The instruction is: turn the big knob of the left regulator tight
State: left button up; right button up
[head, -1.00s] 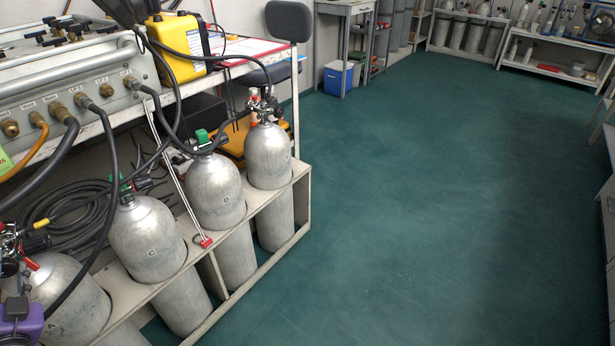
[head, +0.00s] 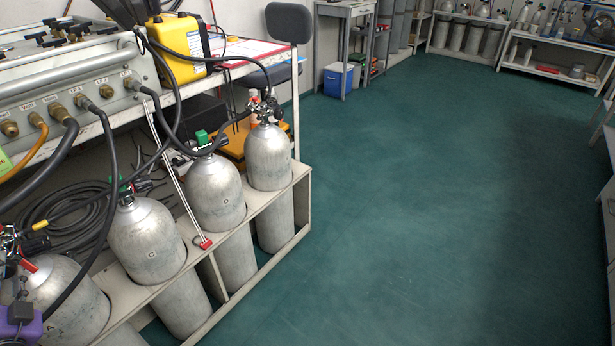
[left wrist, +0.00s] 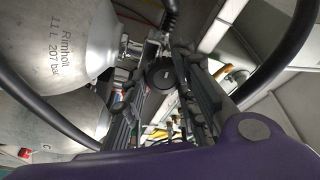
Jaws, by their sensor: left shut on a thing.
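In the left wrist view a round black knob (left wrist: 160,72) with a small mark on its face sits between the fingertips of my left gripper (left wrist: 164,64). The fingers are closed on its sides. Metal fittings show just behind it. In the head view a regulator (head: 10,240) with metal and red parts stands above cylinder A (head: 70,295) at the left edge, partly cut off. A purple part of my left arm shows below it; the grip itself cannot be made out there. How far the knob is turned cannot be told. My right gripper is out of view.
Cylinders C (head: 147,240) and D (head: 215,195) and one more stand in a grey rack (head: 262,212). Black hoses (head: 108,190) run from the grey panel (head: 70,85) down past them. In the left wrist view two silver cylinders (left wrist: 65,40) are close beside the gripper.

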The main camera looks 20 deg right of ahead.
pick_arm(q)
jog(key=o, duration=1)
jog(key=shift+d+f, duration=0.2)
jog(key=shift+f, duration=0.2)
jog(key=shift+r, duration=0.2)
jog(key=shift+s, duration=0.15)
jog(key=r+v, duration=0.1)
jog(key=v, duration=1)
jog(key=shift+s+f, duration=0.4)
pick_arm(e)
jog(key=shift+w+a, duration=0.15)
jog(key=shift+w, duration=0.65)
